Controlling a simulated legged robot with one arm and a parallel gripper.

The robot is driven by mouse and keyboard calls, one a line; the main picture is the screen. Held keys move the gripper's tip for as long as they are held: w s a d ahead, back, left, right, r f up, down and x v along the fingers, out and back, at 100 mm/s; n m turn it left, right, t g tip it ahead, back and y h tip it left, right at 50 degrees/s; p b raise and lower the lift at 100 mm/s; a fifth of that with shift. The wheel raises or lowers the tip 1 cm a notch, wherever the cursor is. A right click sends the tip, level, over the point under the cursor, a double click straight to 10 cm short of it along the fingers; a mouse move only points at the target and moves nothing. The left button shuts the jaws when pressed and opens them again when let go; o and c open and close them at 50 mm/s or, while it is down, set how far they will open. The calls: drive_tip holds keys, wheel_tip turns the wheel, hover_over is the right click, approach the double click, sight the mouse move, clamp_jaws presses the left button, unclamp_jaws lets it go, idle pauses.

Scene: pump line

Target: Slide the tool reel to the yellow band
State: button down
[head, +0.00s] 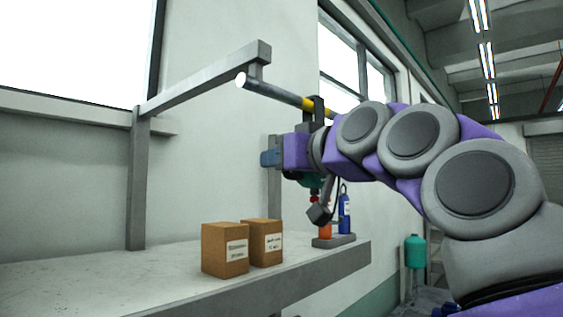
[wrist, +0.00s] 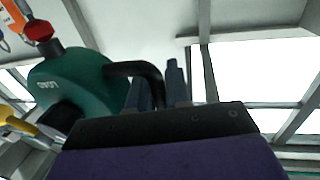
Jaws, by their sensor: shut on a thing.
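The tool reel (wrist: 75,92) is a green drum with a black curved handle. In the wrist view it fills the left side. My gripper (wrist: 157,84) is shut on this handle. In the head view the green reel (head: 308,180) is mostly hidden below my purple wrist, with a red part under it. The overhead rail (head: 272,92) is a dark bar with a white end. The yellow band (head: 307,103) is around the rail, just left of a dark hanger (head: 319,112) on it. My arm hides the rail further right. The join between hanger and reel is hidden.
A grey bracket (head: 205,78) carries the rail's left end. Two brown boxes (head: 225,250) stand on the pale bench (head: 90,272) below. The bench's left part is clear.

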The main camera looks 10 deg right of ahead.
drive_tip(key=c, duration=1.4)
unclamp_jaws()
drive_tip(key=shift+a, duration=0.1)
drive_tip(key=v, duration=1.7)
drive_tip(key=shift+s+p, duration=0.2)
drive_tip(key=shift+p, duration=0.15)
